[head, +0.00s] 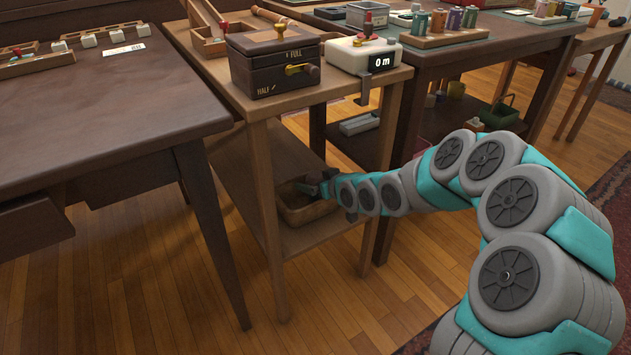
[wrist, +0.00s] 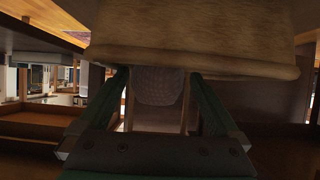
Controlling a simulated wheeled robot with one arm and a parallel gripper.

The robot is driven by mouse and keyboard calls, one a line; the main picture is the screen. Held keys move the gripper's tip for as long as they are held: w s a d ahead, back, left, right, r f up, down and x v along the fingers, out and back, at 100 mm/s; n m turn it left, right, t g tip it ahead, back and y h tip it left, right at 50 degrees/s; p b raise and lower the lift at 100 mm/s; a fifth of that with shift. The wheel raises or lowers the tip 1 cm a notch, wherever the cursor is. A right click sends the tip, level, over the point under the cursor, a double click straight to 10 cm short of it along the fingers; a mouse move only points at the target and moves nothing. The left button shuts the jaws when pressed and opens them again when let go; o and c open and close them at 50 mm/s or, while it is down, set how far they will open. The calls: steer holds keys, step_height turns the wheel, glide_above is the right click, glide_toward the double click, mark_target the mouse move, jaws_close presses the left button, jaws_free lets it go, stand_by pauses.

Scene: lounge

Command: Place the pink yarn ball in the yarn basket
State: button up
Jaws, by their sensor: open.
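A tan basket (head: 310,212) stands on the low shelf of the small wooden side table. My gripper (head: 312,187) reaches in under the tabletop and is over or just inside the basket's opening. In the wrist view my gripper (wrist: 160,88) is open, with one finger on each side. A pale grey textured rounded thing (wrist: 158,87) shows between or beyond the fingers. I cannot tell whether it is the yarn ball or whether the fingers touch it. A wide tan surface with a rolled edge (wrist: 190,62) fills the top, perhaps the basket's rim. No clearly pink ball shows.
The side table's leg (head: 268,215) and tabletop (head: 222,75) are close around my arm. A dark box with a lever (head: 275,62) and a white counter device (head: 362,55) stand on top. A dark desk (head: 95,110) is at the left. The front floor (head: 170,300) is clear.

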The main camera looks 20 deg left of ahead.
steer(key=shift+r, duration=0.15)
steer(key=v, duration=1.2)
steer(key=shift+p, duration=0.35)
steer(key=shift+s, duration=0.1)
